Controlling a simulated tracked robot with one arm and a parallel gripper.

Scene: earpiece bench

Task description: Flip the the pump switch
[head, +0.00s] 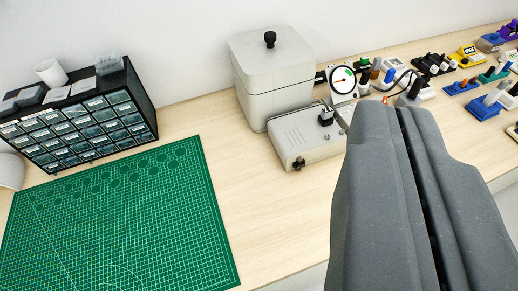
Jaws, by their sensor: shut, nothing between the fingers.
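A low light-grey box (305,137), seemingly the pump unit, stands mid-bench in front of a taller lidded grey box. It carries a dark upright part (326,116) on its top and a small black part (299,163) on its front. I cannot tell for sure which is the pump switch, nor its position. My gripper (398,107) is large in the right foreground, its two grey fingers closed together and empty. In the picture its tips are to the right of the low box, apart from it. The gripper hides part of the bench.
The tall box (273,80) has a black lid knob. A round gauge (342,80) stands to its right. Several small coloured fixtures crowd the right back. A drawer cabinet (80,119) is at left, behind a green cutting mat (120,225). Bare bench lies between mat and pump box.

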